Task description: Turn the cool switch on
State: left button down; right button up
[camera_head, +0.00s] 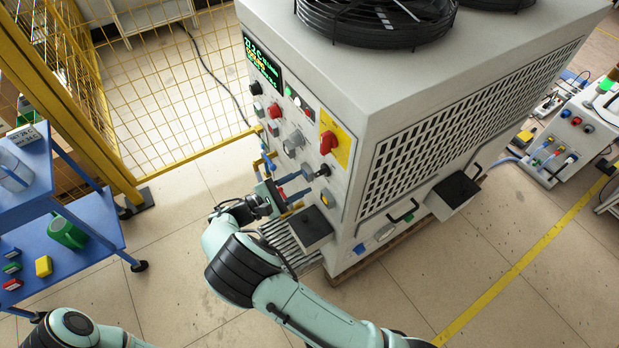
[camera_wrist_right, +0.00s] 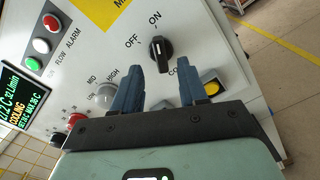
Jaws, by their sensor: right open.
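The cool switch is a black rotary knob (camera_wrist_right: 160,48) on the control panel, with OFF and ON printed above it and a partly hidden label starting "CO" below. Its white mark points up in the picture, towards ON. In the head view the knob (camera_head: 323,171) sits below the red rotary switch. My right gripper (camera_head: 305,184) is in front of the panel, close to the knob. In the right wrist view its blue fingers (camera_wrist_right: 161,69) are apart, with the knob just beyond the gap; contact cannot be told. My left gripper is out of view.
A yellow button (camera_wrist_right: 211,88) is beside the right finger. A grey selector (camera_wrist_right: 103,95) is to the left. The red switch (camera_head: 327,142) on its yellow plate is above the knob. A yellow mesh fence (camera_head: 160,165) and blue cart (camera_head: 95,225) stand left. Floor is clear at lower right.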

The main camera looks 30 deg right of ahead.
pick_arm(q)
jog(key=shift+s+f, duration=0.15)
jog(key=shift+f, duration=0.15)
pick_arm(e)
jog(key=a, duration=0.8)
jog(key=shift+s+a, duration=0.35)
jog(key=shift+a, duration=0.05)
